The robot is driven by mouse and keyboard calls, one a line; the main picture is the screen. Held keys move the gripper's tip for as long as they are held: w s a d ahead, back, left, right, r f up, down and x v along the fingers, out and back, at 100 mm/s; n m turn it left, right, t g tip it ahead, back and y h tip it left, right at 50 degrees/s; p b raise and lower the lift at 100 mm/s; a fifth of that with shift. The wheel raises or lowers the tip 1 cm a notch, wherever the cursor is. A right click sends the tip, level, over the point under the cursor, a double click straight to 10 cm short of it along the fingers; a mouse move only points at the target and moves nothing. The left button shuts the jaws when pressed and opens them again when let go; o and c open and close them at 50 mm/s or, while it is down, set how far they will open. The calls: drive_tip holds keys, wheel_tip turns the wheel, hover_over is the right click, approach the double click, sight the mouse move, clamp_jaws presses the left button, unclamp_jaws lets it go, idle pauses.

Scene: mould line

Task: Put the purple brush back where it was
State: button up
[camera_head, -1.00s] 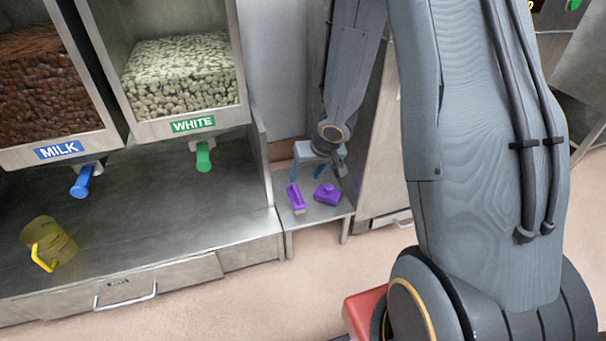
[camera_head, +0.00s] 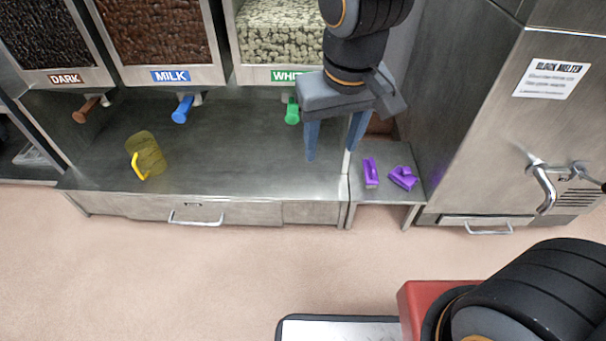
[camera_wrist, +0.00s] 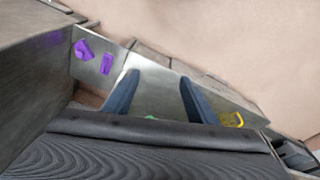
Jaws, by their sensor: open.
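The purple brush (camera_head: 370,172) lies on a small low metal shelf (camera_head: 378,214) between the dispenser counter and the melter. A second purple item (camera_head: 403,178), a block with a raised part, lies just right of it. Both show at the upper left in the wrist view, the brush (camera_wrist: 106,63) and the block (camera_wrist: 83,49). My gripper (camera_head: 332,155) is open and empty, raised to the left of the brush and apart from it. Its two blue fingers point down, and nothing is between them in the wrist view (camera_wrist: 158,82).
The dispenser counter (camera_head: 230,165) holds a yellow see-through jug (camera_head: 150,153) at left. Dark, milk and white dispensers with coloured handles stand over it. The melter (camera_head: 530,120), with a tap, is right of the shelf. Open floor lies in front.

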drive_tip(key=s+a+r+n+g, duration=0.1)
drive_tip(key=s+a, duration=0.1)
drive_tip(key=s, duration=0.3)
drive_tip(key=s+a+r+n+g+y, duration=0.1)
drive_tip(key=s+a+r, duration=0.1)
drive_tip(key=s, duration=0.4)
drive_tip(key=shift+s+a+r, duration=0.2)
drive_tip(key=shift+a+r, duration=0.1)
drive_tip(key=shift+a, duration=0.05)
drive_tip(key=d+r+m+p, duration=0.3)
drive_tip(key=d+r+p, duration=0.7)
drive_tip(key=p, duration=0.8)
drive_tip(key=d+r+m+h+p, duration=0.1)
drive_tip(key=d+r+m+p, duration=0.1)
drive_tip(key=d+r+p, duration=0.8)
wheel_tip(320, 180, up, 7)
drive_tip(key=p, duration=0.7)
drive_tip(key=shift+d+f+m+h+p, duration=0.2)
drive_tip(key=shift+m+h+p, duration=0.1)
drive_tip(key=shift+m+p, duration=0.1)
